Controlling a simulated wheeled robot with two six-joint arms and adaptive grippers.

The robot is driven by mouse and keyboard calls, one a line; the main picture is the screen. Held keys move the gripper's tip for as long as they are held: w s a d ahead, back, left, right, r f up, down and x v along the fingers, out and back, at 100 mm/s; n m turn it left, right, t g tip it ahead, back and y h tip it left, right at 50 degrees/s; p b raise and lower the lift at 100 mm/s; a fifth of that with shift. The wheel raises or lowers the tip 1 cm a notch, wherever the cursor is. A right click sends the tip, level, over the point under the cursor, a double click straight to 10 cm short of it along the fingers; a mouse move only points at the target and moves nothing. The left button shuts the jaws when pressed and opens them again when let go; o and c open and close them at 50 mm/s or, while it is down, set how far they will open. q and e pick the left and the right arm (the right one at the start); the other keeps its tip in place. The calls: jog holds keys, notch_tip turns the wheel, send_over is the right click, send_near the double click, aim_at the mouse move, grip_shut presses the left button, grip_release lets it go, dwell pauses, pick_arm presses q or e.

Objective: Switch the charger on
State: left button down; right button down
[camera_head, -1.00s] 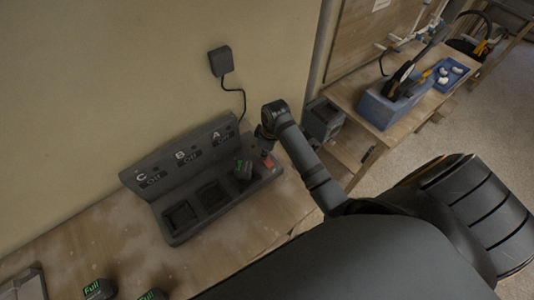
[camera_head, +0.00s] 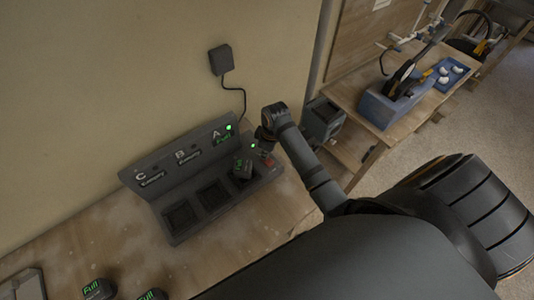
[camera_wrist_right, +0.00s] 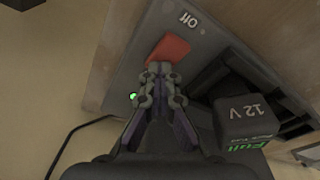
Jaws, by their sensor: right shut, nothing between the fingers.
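The dark charger (camera_head: 172,197) stands on the bench against the wall, with bays C, B and A. A battery marked Full (camera_head: 242,169) sits in bay A; bays B and C are empty. The panel shows Empty at C and B and Full at A, with green lights lit near A. The red switch (camera_wrist_right: 168,50) is at the charger's right end. My right gripper (camera_wrist_right: 160,68) is shut and empty, its fingertips at the edge of the red switch, apparently touching it. In the head view the right wrist hides most of the fingers. My left gripper is not in view.
Two loose batteries marked Full, one at the left (camera_head: 97,289) and one beside it (camera_head: 152,295), lie on the bench front. A wall plug (camera_head: 221,60) feeds the charger by a cable. A second table (camera_head: 345,92) with a blue box (camera_head: 393,104) stands at right.

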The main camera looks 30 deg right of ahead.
notch_tip(320, 180, up, 3)
jog(key=shift+f+p, duration=0.15)
jog(key=shift+p, duration=0.8)
jog(key=shift+r, duration=2.1)
jog(key=shift+s+f, duration=0.1)
